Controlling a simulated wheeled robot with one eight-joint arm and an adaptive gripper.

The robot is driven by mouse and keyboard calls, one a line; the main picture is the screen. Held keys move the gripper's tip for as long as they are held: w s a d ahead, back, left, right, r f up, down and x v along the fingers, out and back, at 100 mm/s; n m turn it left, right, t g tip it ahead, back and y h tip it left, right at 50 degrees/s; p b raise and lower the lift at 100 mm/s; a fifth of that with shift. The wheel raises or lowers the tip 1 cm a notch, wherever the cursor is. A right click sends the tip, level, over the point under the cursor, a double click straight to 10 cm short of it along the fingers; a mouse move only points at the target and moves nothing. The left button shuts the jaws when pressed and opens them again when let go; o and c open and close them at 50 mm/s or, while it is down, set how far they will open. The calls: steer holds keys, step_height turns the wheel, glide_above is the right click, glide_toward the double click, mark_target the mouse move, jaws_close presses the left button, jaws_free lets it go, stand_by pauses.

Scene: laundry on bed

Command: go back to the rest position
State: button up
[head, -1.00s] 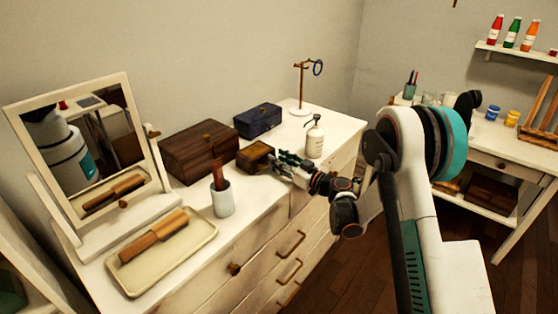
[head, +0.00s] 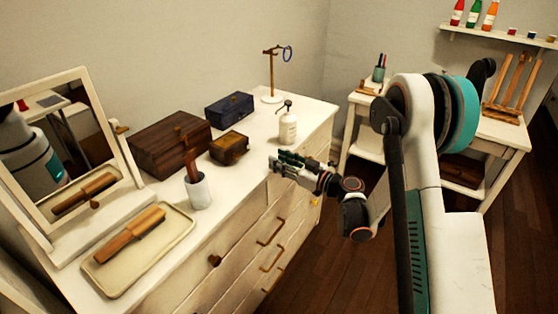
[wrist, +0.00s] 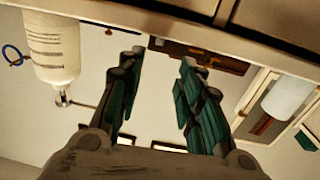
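My gripper (head: 274,164) is at the front edge of the white dresser (head: 240,195) in the head view. In the wrist view its dark green fingers (wrist: 160,62) are apart with nothing between them, so it is open and empty.
A large wooden box (head: 170,145), a blue box (head: 230,110), a cup (head: 199,192), a tray (head: 175,238) with a brush, a mirror (head: 55,150) and a ring stand (head: 271,75) are on the dresser. A side table (head: 498,138) stands at the right; open floor (head: 340,270) lies between.

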steer(key=s+d+r+m+g+h, duration=0.1)
steer(key=s+r+m+g+h, duration=0.4)
steer(key=s+r, duration=0.75)
steer(key=s+d+m+h, duration=0.2)
steer(key=s+d+h, duration=0.2)
steer(key=s, duration=0.8)
steer(key=s+d+m+h, duration=0.2)
steer(key=s+d+h, duration=0.2)
steer(key=s+d, duration=0.4)
steer(key=s, duration=0.4)
steer(key=shift+s+m, duration=0.3)
steer(key=shift+s, duration=0.1)
